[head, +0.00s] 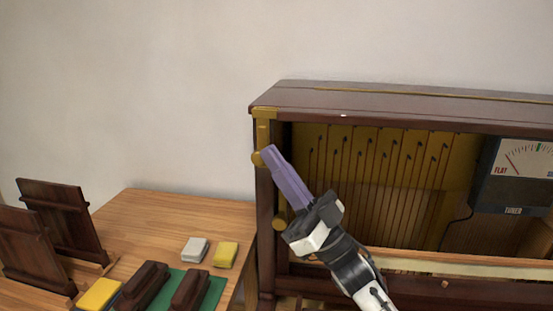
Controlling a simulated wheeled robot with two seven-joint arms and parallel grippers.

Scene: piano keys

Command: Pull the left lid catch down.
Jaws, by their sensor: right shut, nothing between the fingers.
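The piano (400,97) stands at the right with its front open. A brass catch (263,132) is on its left front post, with a rounded brass end (257,159) at the lower left. My right gripper (270,152) reaches up from the lower right. Its purple fingers are shut with nothing between them. The tips are right beside the rounded end in the picture; I cannot tell if they touch it. The fingers and wrist hide part of the post. My left gripper is not in view.
A second brass piece (279,223) sits lower on the post. A tuner (515,176) hangs at the piano's right. A wooden table (160,215) at the left holds dark wooden stands, a green mat (214,290) and several small blocks.

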